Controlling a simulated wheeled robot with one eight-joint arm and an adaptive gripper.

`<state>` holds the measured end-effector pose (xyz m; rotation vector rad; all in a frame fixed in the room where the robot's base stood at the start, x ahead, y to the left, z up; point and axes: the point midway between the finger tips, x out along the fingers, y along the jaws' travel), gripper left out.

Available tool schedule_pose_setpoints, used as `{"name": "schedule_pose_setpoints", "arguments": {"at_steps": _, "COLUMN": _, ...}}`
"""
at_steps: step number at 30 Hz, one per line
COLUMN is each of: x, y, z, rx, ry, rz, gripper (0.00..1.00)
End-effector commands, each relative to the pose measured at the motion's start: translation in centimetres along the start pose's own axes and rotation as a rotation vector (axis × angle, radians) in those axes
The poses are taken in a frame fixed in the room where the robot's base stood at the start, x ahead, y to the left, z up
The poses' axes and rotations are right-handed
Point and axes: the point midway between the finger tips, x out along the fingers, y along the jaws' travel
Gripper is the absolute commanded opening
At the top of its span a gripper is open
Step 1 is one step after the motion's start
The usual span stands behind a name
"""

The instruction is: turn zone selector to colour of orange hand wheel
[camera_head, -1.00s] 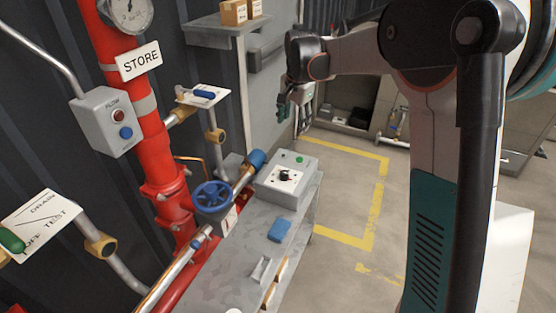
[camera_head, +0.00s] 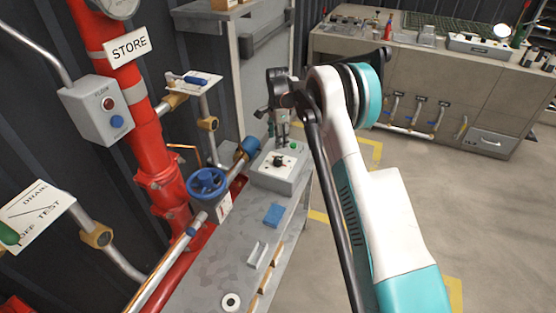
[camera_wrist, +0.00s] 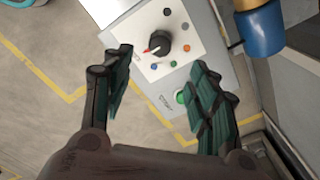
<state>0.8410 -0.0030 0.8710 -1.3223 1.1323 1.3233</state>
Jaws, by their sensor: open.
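The zone selector is a black knob (camera_wrist: 161,43) with a red-tipped pointer on a white panel ringed by coloured dots. Its pointer aims left in the wrist view, at no dot I can make out. The knob (camera_head: 278,161) also shows on the grey box (camera_head: 293,182) in the head view. My gripper (camera_wrist: 163,68) is open and empty above the panel, with its fingers apart on either side; it also shows in the head view (camera_head: 281,142). No orange hand wheel is visible; a blue hand wheel (camera_head: 207,182) is.
The grey bench (camera_head: 195,270) holds a blue block (camera_head: 273,215) and small parts. Red pipework (camera_head: 150,150) stands left of the box. A blue-capped pipe end (camera_wrist: 263,30) is close by.

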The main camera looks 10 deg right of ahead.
Motion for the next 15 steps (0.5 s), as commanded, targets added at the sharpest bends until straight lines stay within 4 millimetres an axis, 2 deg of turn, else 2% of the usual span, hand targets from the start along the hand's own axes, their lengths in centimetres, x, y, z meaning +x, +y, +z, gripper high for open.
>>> {"name": "schedule_pose_setpoints", "arguments": {"at_steps": 1, "x": 1.2, "y": 0.0, "z": 0.0, "rx": 0.000, "ry": 0.000, "rz": 0.000, "gripper": 0.54}}
{"name": "schedule_pose_setpoints", "arguments": {"at_steps": 6, "x": 4.7, "y": 0.0, "z": 0.0, "rx": -0.001, "ry": 0.000, "rz": -0.001, "gripper": 0.54}}
{"name": "schedule_pose_setpoints", "arguments": {"at_steps": 15, "x": 9.8, "y": 0.0, "z": 0.0, "rx": -0.002, "ry": 0.000, "rz": -0.001, "gripper": 0.54}}
